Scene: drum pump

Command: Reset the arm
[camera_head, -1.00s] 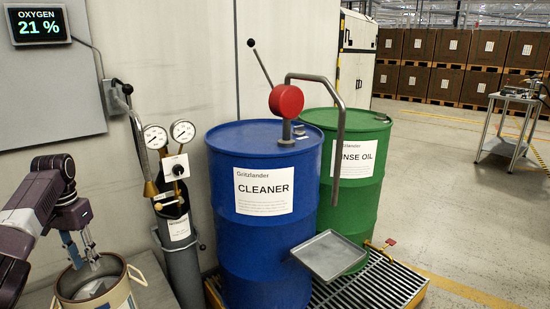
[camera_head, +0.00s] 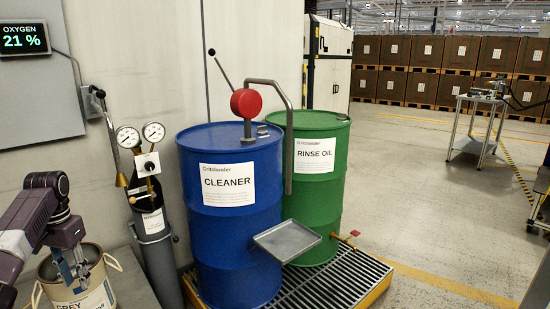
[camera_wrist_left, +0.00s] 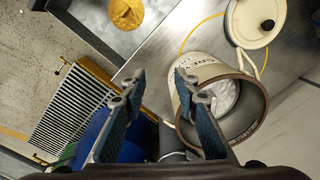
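My left arm comes in from the left in the head view, bent at the wrist. My left gripper (camera_head: 74,277) points down in front of the mouth of a beige pail labelled GREY (camera_head: 92,300). There one finger overlaps the pail (camera_wrist_left: 262,108), which holds pale grey material. Whether the fingertips dip below the rim I cannot tell. My right arm and gripper are not in view.
A gas cylinder (camera_head: 156,262) with gauges stands right of the pail. A blue CLEANER drum (camera_head: 232,245) with a hand pump and a green RINSE OIL drum (camera_head: 325,215) stand on a grated pallet (camera_head: 345,285). A round lid (camera_wrist_left: 262,36) lies beside the pail. Open floor lies right.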

